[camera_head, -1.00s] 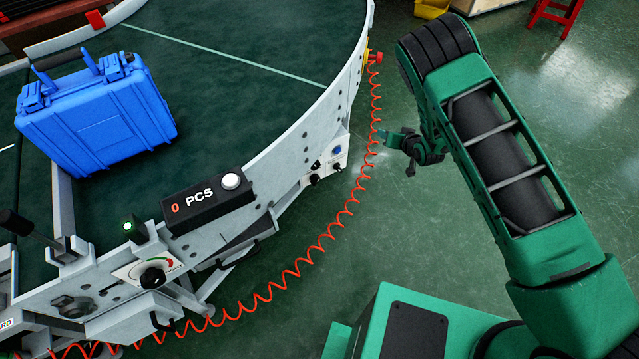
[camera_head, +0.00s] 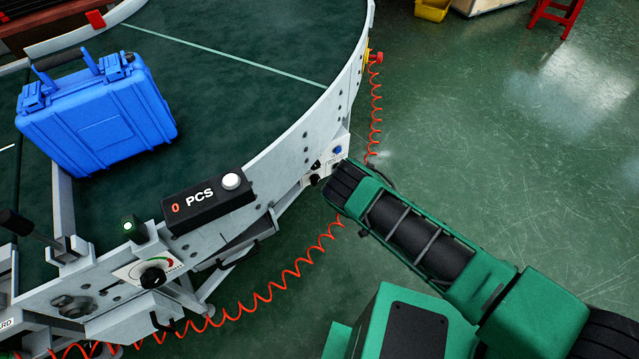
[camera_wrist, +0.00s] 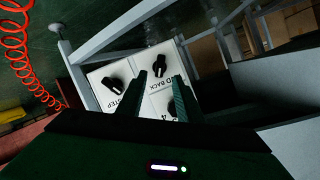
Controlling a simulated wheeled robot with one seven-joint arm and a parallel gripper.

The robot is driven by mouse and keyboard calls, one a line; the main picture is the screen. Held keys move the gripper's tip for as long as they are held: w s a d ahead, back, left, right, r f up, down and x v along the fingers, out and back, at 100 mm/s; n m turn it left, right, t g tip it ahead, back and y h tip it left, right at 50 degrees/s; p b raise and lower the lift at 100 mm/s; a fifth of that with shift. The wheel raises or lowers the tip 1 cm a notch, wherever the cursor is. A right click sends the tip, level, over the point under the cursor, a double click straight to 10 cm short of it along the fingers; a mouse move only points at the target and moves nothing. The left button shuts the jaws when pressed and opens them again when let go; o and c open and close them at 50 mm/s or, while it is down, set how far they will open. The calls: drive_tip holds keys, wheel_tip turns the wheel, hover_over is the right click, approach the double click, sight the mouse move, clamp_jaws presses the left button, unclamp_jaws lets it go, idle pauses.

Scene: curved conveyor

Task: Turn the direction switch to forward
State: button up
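The direction switch (camera_wrist: 160,66) is a black knob on a white panel (camera_wrist: 103,75), with an upside-down label beside it that partly reads "BACK". My gripper (camera_wrist: 161,74) is open, its two green fingers apart and pointing at the panel. In the wrist view the knob appears just beyond and between the fingertips; I cannot tell whether they touch it. A second black knob (camera_wrist: 114,85) is to the left. In the head view the panel (camera_head: 340,147) is partly visible; my arm hides the gripper.
The curved conveyor (camera_head: 230,100) carries a blue case (camera_head: 98,115). A PCS box (camera_head: 208,205) and a dial (camera_head: 152,276) are on its near side. A red coiled cable (camera_head: 290,276) hangs along its outer edge. Open floor (camera_head: 500,130) lies to the right.

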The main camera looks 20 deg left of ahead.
sight(318, 182)
drive_tip(key=x, duration=0.9)
drive_tip(key=shift+w+a, duration=0.1)
clamp_jaws()
